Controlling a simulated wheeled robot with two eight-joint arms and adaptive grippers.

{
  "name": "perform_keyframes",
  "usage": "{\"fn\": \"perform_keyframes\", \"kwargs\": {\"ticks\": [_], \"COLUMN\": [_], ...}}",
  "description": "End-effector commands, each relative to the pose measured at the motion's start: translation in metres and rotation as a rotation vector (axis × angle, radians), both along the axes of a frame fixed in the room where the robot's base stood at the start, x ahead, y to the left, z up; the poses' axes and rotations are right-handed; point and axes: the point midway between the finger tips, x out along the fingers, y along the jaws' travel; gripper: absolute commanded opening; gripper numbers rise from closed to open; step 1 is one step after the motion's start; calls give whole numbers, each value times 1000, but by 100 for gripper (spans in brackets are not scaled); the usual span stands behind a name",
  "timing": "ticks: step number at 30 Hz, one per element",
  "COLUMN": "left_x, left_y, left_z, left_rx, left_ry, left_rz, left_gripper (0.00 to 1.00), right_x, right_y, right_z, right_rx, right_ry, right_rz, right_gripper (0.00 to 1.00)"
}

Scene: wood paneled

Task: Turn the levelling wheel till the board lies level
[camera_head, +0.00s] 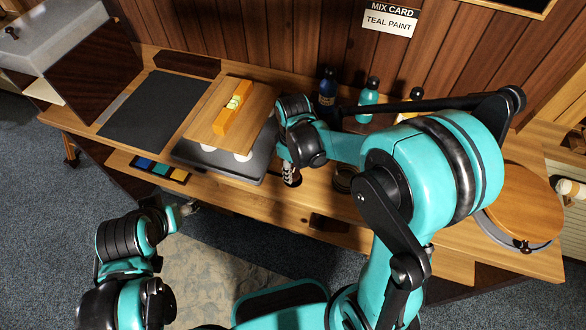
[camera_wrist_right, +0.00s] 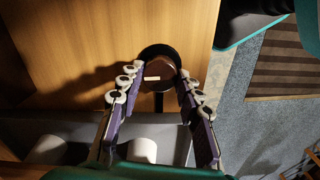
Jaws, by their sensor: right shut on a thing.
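The pale wooden board (camera_head: 262,100) rests on a dark grey base (camera_head: 195,155) on the bench. An orange spirit level (camera_head: 228,122) with a green vial lies on the board; the bubble is too small to read. My right gripper (camera_head: 290,178) points down just right of the base's front corner. In the right wrist view, its fingers (camera_wrist_right: 160,75) are shut on the dark round levelling wheel (camera_wrist_right: 157,62), which carries a short pale mark. In the head view the gripper mostly hides the wheel. My left gripper (camera_head: 188,209) is apart, in front of the bench; its fingers are unclear.
Behind my right arm stand a dark blue bottle (camera_head: 327,88) and a teal bottle (camera_head: 368,98). A dark mat (camera_head: 155,108) lies left of the base. A tray of colour blocks (camera_head: 160,170) sits at the front edge. A round wooden lid (camera_head: 522,200) is at right.

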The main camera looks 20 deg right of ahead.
Motion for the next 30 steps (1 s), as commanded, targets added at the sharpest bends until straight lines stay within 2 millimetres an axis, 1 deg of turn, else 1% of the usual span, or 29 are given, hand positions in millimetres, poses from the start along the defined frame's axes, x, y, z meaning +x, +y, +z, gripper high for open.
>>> {"fn": "perform_keyframes", "kwargs": {"ticks": [2,3,4,5,14,17,20,27,30], "left_x": [0,0,0,0,0,0,0,0,0], "left_y": [0,0,0,0,0,0,0,0,0], "left_z": [0,0,0,0,0,0,0,0,0], "left_rx": [0,0,0,0,0,0,0,0,0], "left_ry": [0,0,0,0,0,0,0,0,0], "left_rz": [0,0,0,0,0,0,0,0,0], "left_gripper": [68,68,68,68,68,68,68,68,68], "right_x": [0,0,0,0,0,0,0,0,0], "right_y": [0,0,0,0,0,0,0,0,0], "right_z": [0,0,0,0,1,7,22,74,94], "right_rx": [0,0,0,0,0,0,0,0,0], "right_ry": [0,0,0,0,0,0,0,0,0], "right_rz": [0,-1,-1,-1,-1,-1,-1,-1,-1], "right_gripper": [6,42,50,56,56,56,56,56,56]}}
